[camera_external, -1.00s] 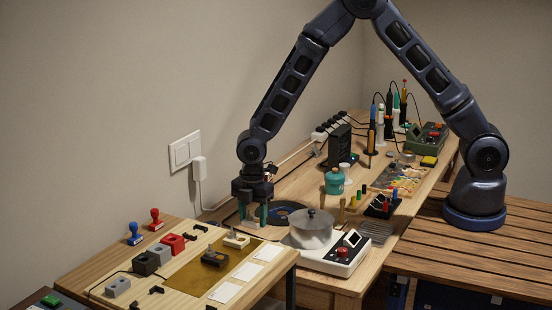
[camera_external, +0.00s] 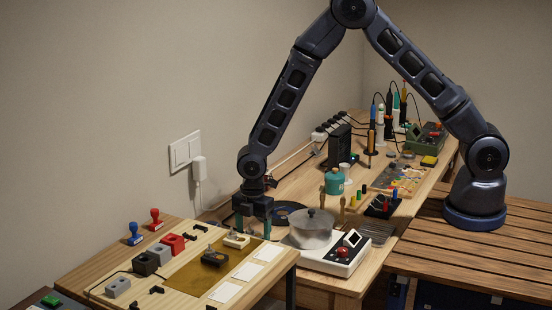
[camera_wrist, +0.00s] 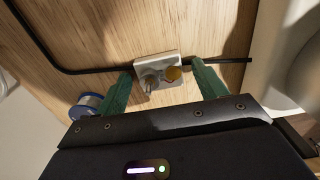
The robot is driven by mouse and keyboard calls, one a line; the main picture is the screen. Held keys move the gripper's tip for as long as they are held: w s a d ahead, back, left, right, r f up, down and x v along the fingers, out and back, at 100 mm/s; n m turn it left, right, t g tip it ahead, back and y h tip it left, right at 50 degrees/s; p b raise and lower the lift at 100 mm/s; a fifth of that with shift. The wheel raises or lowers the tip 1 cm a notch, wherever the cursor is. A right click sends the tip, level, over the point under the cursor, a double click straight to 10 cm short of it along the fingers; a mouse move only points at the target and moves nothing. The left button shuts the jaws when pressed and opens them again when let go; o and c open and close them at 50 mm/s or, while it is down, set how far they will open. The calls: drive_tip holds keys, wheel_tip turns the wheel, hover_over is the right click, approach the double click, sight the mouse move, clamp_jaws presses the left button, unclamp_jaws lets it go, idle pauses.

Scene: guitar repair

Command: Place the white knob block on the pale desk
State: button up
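The white knob block (camera_external: 236,240) lies on a light wooden top, beside the brown-gold mat, in the external view. In the wrist view the white knob block (camera_wrist: 172,94) is a pale square with a yellowish round knob and a metal-looking knob on it. My gripper (camera_external: 254,230) points down above it. In the wrist view my gripper's green fingers (camera_wrist: 163,78) are apart, one on each side of the block, with visible gaps. The gripper is open and empty. The pale desk (camera_external: 185,228) is likely the near light wooden top; I cannot confirm this.
A metal pot (camera_external: 311,230) on a white device (camera_external: 345,255) stands close to the right of my gripper. A dark cable (camera_wrist: 60,71) runs by the block. A blue-and-white spool (camera_wrist: 87,104) lies left. Small blocks, a red block (camera_external: 172,243) and white cards (camera_external: 247,271) occupy the near top.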

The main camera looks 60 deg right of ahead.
sight(253, 232)
wheel_tip(253, 232, up, 12)
drive_tip(key=shift+r, duration=0.2)
idle(0.6)
drive_tip(key=s+d+r+m+t, duration=0.1)
drive_tip(key=s+d+r+m, duration=0.35)
drive_tip(key=d+r, duration=0.5)
drive_tip(key=s+d+r+m+t, duration=0.1)
drive_tip(key=s+d+r+m, duration=0.4)
drive_tip(key=r, duration=0.8)
drive_tip(key=s+d+r+m+t, duration=0.1)
drive_tip(key=s+d, duration=0.3)
drive_tip(key=s, duration=0.4)
drive_tip(key=s+d+r+m, duration=0.4)
drive_tip(key=s, duration=0.5)
drive_tip(key=s+d+r+m+t, duration=0.1)
drive_tip(key=s+d+r+m, duration=0.2)
drive_tip(key=s, duration=0.5)
drive_tip(key=shift+s+d+t, duration=0.2)
drive_tip(key=shift+d+t, duration=0.1)
drive_tip(key=shift+d, duration=0.45)
